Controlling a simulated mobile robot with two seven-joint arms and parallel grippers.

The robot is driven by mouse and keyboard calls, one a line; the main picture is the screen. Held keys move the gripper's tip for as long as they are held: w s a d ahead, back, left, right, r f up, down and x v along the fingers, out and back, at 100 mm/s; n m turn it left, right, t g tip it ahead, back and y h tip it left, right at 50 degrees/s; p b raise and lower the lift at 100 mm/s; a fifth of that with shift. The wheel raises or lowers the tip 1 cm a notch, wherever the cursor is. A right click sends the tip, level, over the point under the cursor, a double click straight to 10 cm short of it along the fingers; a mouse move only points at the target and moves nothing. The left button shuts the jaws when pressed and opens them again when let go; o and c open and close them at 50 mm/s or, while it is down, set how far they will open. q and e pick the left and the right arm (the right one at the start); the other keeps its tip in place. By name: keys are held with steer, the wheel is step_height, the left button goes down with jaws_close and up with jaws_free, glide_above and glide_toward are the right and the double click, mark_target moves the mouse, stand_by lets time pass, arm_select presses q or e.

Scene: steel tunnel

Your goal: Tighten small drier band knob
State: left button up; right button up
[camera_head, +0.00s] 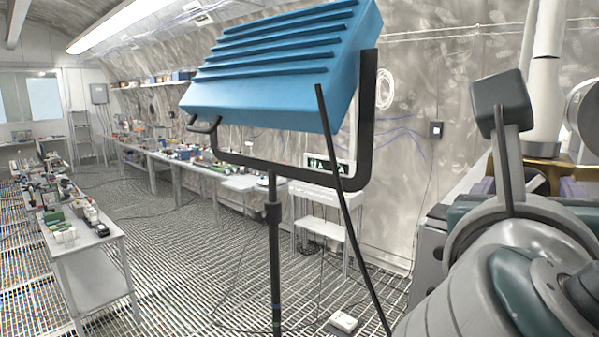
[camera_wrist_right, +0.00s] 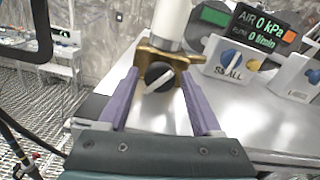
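In the right wrist view, a round black knob (camera_wrist_right: 159,76) with a pale stripe sits on a brass band (camera_wrist_right: 180,60) around the foot of a white upright tube (camera_wrist_right: 172,22). The brass band also shows at the right of the head view (camera_head: 545,163), partly hidden by my right arm; the knob is hidden there. My right gripper (camera_wrist_right: 158,82) has two purple fingers spread apart, one on each side of the knob. The knob lies in the gap near the fingertips; I cannot tell whether either finger touches the band. My left gripper is not in view.
A blue ribbed box (camera_head: 275,65) on a black stand (camera_head: 274,240) fills the middle of the head view. A metal surface, a display reading 0 kPa (camera_wrist_right: 262,24) and a labelled white holder (camera_wrist_right: 232,65) lie right of the gripper. Cluttered benches stand farther left.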

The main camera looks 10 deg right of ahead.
jaws_close()
stand_by(0.3)
steer(key=shift+m, duration=1.5)
steer(key=shift+d+m+b, duration=0.1)
steer(key=shift+m+b, duration=0.55)
steer(key=shift+m, duration=1.35)
steer(key=shift+o, duration=1.2)
jaws_free()
